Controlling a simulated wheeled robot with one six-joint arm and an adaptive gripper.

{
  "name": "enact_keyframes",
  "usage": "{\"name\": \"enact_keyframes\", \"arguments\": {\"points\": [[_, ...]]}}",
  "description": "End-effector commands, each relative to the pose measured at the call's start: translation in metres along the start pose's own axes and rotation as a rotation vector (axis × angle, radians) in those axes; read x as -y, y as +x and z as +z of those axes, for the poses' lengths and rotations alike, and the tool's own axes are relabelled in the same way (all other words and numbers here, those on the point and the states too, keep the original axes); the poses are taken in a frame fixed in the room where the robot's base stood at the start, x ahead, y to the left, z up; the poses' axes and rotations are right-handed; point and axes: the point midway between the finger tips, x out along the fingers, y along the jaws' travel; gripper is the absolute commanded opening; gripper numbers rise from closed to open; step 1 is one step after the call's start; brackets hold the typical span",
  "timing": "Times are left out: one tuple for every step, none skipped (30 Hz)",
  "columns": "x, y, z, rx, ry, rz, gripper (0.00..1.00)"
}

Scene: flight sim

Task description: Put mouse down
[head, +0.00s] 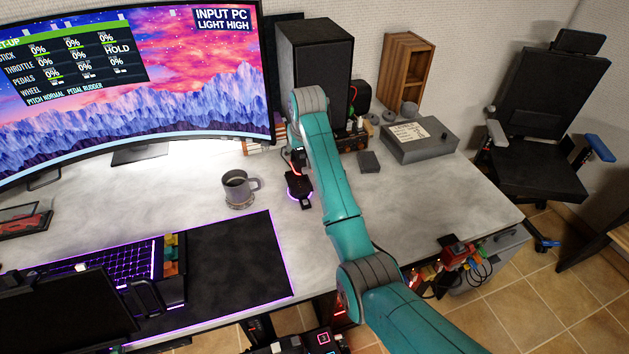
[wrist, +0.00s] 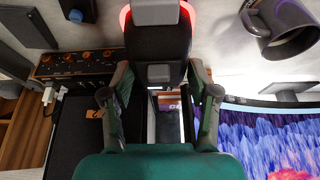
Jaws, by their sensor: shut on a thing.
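The mouse (head: 299,188) is dark with a purple glow along its edge, over the pale desk between the mug and the small dark block. It fills the upper middle of the wrist view (wrist: 158,40), with red light at its far end. My gripper (wrist: 160,82) is shut on the mouse, one finger on each side of it. In the head view my gripper (head: 299,160) is partly hidden by my arm. I cannot tell whether the mouse touches the desk.
A grey mug (head: 236,188) stands on a coaster left of the mouse. A black desk mat (head: 235,260) lies in front. A black speaker (head: 314,60), a grey box (head: 420,142) and a small dark block (head: 370,162) are behind and right.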

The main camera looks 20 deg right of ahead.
Motion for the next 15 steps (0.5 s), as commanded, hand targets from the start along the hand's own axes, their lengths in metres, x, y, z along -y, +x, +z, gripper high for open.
{"name": "enact_keyframes", "arguments": {"points": [[0.007,0.001,-0.001,0.0,-0.003,-0.001,0.23],[0.009,0.003,0.0,0.0,-0.004,-0.001,0.23],[0.011,0.007,0.001,0.002,-0.004,-0.002,0.23],[0.011,0.011,0.003,0.003,-0.004,-0.002,0.23],[0.012,0.016,0.005,0.003,-0.004,-0.002,0.23],[0.012,0.023,0.008,0.003,-0.004,-0.002,0.23],[0.012,0.028,0.011,0.004,-0.004,-0.002,0.23],[0.011,0.033,0.012,0.003,-0.004,-0.002,0.22],[0.011,0.039,0.015,0.002,-0.004,-0.002,0.23],[0.011,0.043,0.016,0.003,-0.004,-0.002,0.23],[0.011,0.047,0.018,0.002,-0.004,-0.002,0.23],[0.011,0.051,0.019,0.001,-0.004,-0.002,0.23],[0.011,0.053,0.02,0.001,-0.004,-0.002,0.23],[0.011,0.055,0.021,0.001,-0.004,-0.002,0.23],[0.011,0.057,0.022,0.001,-0.004,-0.002,0.23]]}}
